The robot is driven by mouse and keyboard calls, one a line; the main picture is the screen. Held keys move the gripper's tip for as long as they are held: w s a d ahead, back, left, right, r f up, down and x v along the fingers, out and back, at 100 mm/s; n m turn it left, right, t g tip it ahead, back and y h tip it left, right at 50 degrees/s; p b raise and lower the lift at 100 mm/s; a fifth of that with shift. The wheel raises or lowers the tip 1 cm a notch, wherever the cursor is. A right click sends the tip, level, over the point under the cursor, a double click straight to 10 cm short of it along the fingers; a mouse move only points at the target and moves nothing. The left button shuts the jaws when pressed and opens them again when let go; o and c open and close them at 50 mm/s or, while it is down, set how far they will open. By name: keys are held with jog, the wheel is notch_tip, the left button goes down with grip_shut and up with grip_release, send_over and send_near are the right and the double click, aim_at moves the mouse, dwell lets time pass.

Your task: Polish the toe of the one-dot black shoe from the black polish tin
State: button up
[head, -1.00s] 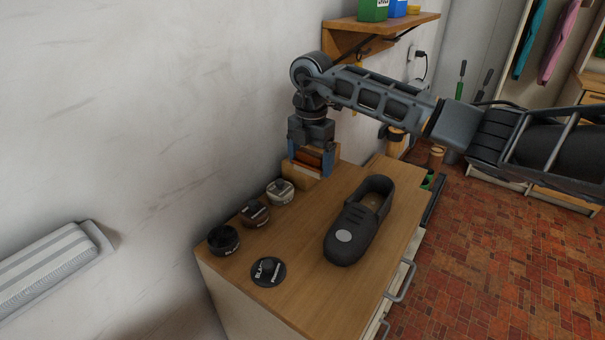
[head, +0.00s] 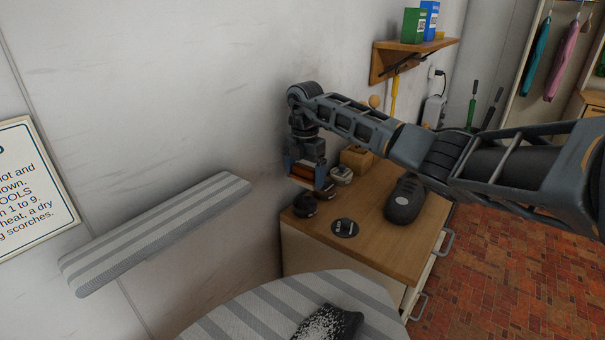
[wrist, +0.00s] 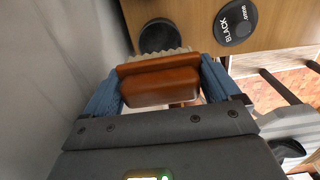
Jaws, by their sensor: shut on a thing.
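My gripper (head: 306,172) is shut on a brown wooden brush (wrist: 160,86) with pale bristles, held between its blue fingers. The bristles (wrist: 150,60) face the open black polish tin (wrist: 160,36). In the head view the brush hangs just above the black tin (head: 305,206) at the counter's left edge; I cannot tell whether they touch. The tin's black lid (head: 345,228), lettered BLACK, lies flat to its right. The black shoe (head: 404,203) stands farther right, toe toward me, its rear partly hidden by my arm. Its dot is not clear now.
A light-topped tin (head: 341,175) and a wooden block (head: 356,159) stand behind along the wall. A brown tin is mostly hidden by the gripper. A striped board (head: 240,325) with a speckled dark thing is in front. Another striped board (head: 155,235) is on the left.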

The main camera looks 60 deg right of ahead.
aim_at(305, 204)
jog(key=shift+d+f+b, duration=0.1)
jog(key=shift+f+b, duration=2.45)
jog(key=shift+f, duration=0.3)
jog(key=shift+f, duration=0.45)
jog(key=shift+f+p, duration=0.15)
jog(key=shift+p, duration=0.2)
dwell(1.2)
notch_tip(305, 204, up, 7)
jog(key=p, duration=0.7)
jog(key=shift+p, duration=0.3)
dwell(0.7)
